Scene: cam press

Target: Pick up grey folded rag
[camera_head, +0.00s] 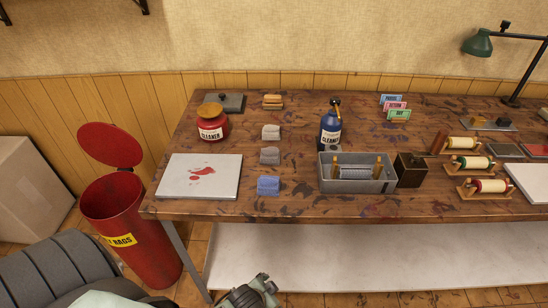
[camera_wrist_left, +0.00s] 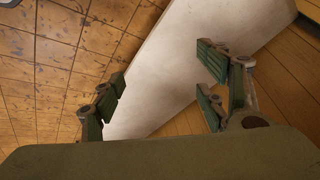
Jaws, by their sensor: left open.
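Two grey folded cloths lie on the workbench in the head view: a lighter grey one (camera_head: 271,132) and a darker grey one (camera_head: 269,156) just in front of it. They are in a column with a blue folded cloth (camera_head: 268,186) at the front and a tan-brown block-like item (camera_head: 273,101) at the back. My left gripper (camera_head: 266,285) is low, in front of and below the bench edge, apart from the cloths. In the left wrist view its fingers (camera_wrist_left: 161,85) are spread and empty over the pale lower shelf and floor. My right gripper is not seen.
Left of the cloths are a red cleaner jar (camera_head: 213,125) and a stained white slab (camera_head: 199,176). Right are a blue bottle (camera_head: 331,126) and a grey tray (camera_head: 357,184). The bench front edge (camera_head: 300,214) lies above my gripper. A red bin (camera_head: 135,240) stands left.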

